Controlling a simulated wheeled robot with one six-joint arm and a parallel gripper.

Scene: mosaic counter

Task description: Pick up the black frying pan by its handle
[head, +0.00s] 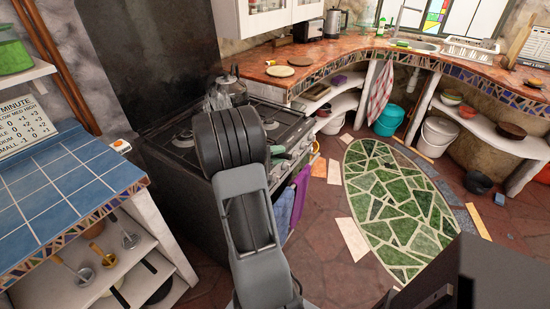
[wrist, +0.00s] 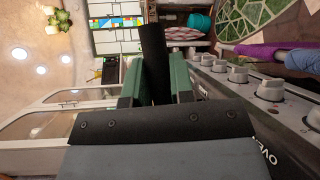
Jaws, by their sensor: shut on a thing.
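My gripper (wrist: 155,80) shows two green fingers in the wrist view, closed on a long flat black handle (wrist: 152,48) that stands out between them. I take it for the frying pan's handle; no pan body can be made out. In the head view my gripper (head: 289,156) is at the front edge of the stove, mostly behind my own arm. My arm also hides part of the stove top there.
The black stove (head: 190,185) carries a metal kettle (head: 230,88). Its knobs (wrist: 272,90) run close beside my gripper. Purple and blue towels (head: 299,195) hang at its front. A blue-tiled counter (head: 65,185) stands left. The green mosaic floor (head: 395,200) is clear.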

